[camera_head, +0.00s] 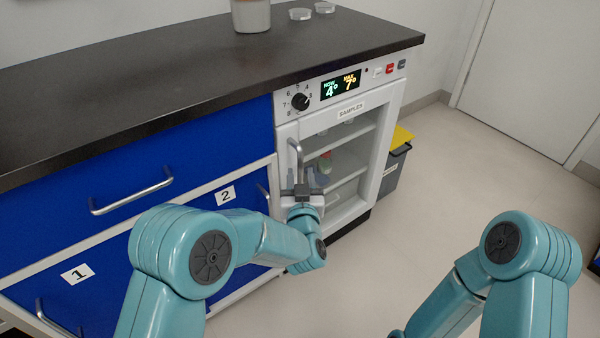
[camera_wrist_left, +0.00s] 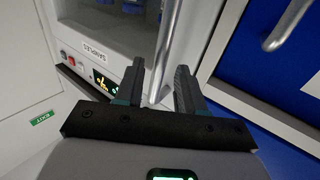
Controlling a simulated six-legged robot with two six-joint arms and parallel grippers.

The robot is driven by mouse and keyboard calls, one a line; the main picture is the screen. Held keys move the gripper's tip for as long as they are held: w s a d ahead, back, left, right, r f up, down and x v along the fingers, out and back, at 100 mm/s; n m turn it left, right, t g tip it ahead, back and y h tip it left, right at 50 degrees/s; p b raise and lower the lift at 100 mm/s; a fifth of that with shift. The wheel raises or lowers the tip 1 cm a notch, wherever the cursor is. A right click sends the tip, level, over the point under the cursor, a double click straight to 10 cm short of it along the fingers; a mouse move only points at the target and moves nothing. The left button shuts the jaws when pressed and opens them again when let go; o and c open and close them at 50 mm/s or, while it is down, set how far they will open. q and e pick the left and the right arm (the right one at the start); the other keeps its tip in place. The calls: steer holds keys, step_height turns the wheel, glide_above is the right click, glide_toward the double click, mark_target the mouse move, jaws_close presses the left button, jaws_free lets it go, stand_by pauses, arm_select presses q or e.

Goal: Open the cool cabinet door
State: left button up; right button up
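The cool cabinet (camera_head: 340,110) is white, with a dark display on its top panel. Its glass door (camera_head: 375,150) carries a "SAMPLES" label and looks shut. The door's vertical bar handle (camera_head: 297,152) is on the door's left side. My left gripper (camera_head: 301,178) is at the handle's lower part. In the left wrist view, the fingers of my left gripper (camera_wrist_left: 160,68) are apart, with the handle (camera_wrist_left: 168,40) running between them. I see a gap on each side, so I cannot tell whether they touch it. My right gripper is out of view.
Blue drawers (camera_head: 100,180) with bar handles stand left of the cabinet under a dark worktop (camera_head: 180,65). A grey bin (camera_head: 395,170) with a yellow lid stands to the cabinet's right. The floor (camera_head: 450,165) in front and to the right is clear.

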mark_target(300, 171)
arm_select(q)
steer(key=shift+w+a, duration=0.1)
steer(key=shift+w, duration=1.55)
jaws_close()
